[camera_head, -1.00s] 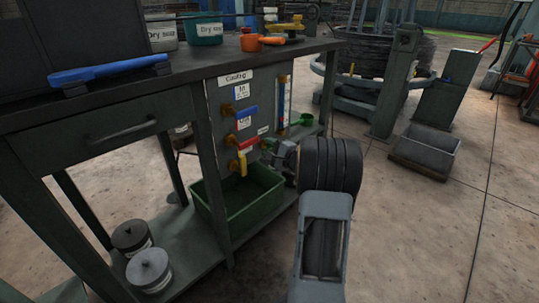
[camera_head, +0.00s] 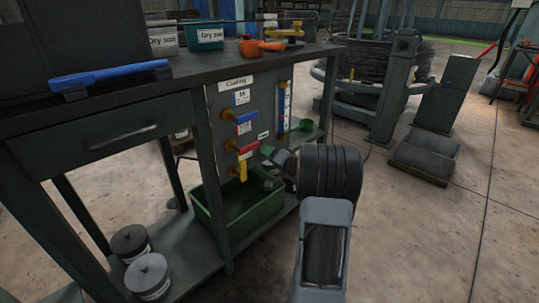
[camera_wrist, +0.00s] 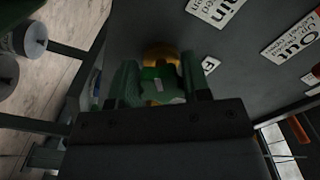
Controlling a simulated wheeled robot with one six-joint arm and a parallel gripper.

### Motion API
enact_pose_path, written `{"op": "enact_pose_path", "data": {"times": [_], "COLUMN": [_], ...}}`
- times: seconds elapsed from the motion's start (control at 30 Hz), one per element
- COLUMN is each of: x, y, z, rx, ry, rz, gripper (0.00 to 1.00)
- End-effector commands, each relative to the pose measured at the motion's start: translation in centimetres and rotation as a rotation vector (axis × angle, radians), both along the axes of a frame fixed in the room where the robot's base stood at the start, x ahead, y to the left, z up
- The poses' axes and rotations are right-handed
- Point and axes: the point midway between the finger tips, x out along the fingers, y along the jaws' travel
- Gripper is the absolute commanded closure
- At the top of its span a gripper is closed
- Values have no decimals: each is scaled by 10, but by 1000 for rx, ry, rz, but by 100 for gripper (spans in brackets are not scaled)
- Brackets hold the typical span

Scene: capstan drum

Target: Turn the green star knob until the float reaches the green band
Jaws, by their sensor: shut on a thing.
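The green star knob (camera_wrist: 160,84) sits in front of a brass fitting (camera_wrist: 160,55) on the dark panel in the wrist view. My gripper (camera_wrist: 162,80) has one finger on each side of the knob and is shut on it. In the head view my gripper (camera_head: 279,158) is at the lower right of the coating panel (camera_head: 222,125), and it mostly hides the knob. The upright gauge (camera_head: 284,105) is at the panel's right edge. Its float and green band are too small to make out.
A green bin (camera_head: 236,215) stands below. The dark bench top (camera_head: 190,72) overhangs the panel.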

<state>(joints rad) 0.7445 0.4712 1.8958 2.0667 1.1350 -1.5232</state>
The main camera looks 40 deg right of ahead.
Motion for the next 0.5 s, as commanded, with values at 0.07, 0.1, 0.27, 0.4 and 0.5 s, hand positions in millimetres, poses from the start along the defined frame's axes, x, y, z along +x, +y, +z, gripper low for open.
{"op": "enact_pose_path", "data": {"times": [0.07, 0.1, 0.27, 0.4, 0.5], "x": [0, 0, 0, 0, 0], "y": [0, 0, -1, -1, -2], "z": [-1, -1, -2, -2, -2], "rx": [-69, -105, -233, -329, -385], "ry": [-11, -18, -41, -59, -69], "rz": [2, 2, 1, 1, 1], "gripper": [80, 80, 80, 80, 80]}}
